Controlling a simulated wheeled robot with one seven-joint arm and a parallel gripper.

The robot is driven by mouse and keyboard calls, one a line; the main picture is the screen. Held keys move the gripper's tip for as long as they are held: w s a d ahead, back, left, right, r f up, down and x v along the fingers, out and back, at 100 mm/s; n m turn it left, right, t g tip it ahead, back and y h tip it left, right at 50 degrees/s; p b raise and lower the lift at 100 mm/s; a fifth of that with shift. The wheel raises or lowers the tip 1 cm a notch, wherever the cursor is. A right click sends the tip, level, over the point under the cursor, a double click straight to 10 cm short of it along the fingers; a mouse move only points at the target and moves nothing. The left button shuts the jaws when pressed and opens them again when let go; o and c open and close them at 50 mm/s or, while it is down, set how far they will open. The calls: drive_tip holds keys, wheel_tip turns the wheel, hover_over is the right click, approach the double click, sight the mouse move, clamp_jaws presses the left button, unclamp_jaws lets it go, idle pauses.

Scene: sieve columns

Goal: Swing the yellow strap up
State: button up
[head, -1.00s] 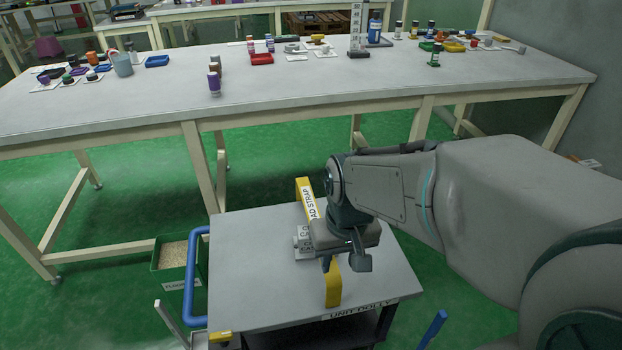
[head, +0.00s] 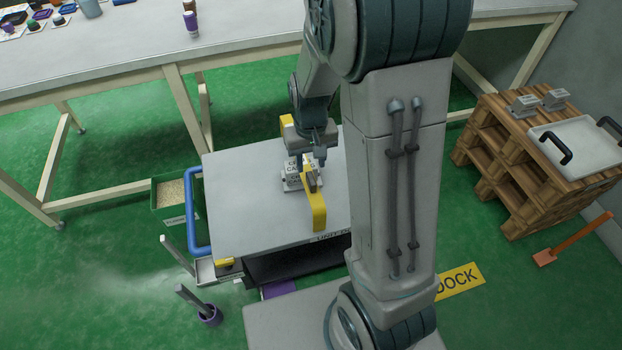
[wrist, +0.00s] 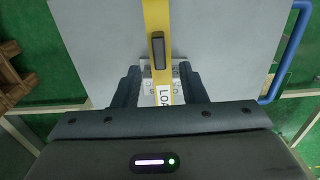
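The yellow strap (head: 315,208) lies across the top of the dolly (head: 240,190), over a pale grey block (head: 289,182). In the wrist view the strap (wrist: 157,18) runs down the middle, with a dark grip piece (wrist: 158,50) on it and partly hidden lettering lower down. My gripper (head: 318,160) is low over the strap in the head view, and my arm hides part of the dolly's right side. In the wrist view my gripper (wrist: 160,76) has its fingers apart, one on each side of the strap, with gaps between.
A blue handle (head: 196,215) stands at the dolly's left side, with a green bin (head: 170,200) beyond it. The long table (head: 130,70) is behind. A wooden pallet stack (head: 505,165) with a white tray (head: 585,150) stands at right.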

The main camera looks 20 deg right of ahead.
sight(311, 178)
wheel_tip(311, 178, down, 7)
drive_tip(key=shift+f+b, duration=0.1)
drive_tip(key=shift+b, duration=0.55)
clamp_jaws()
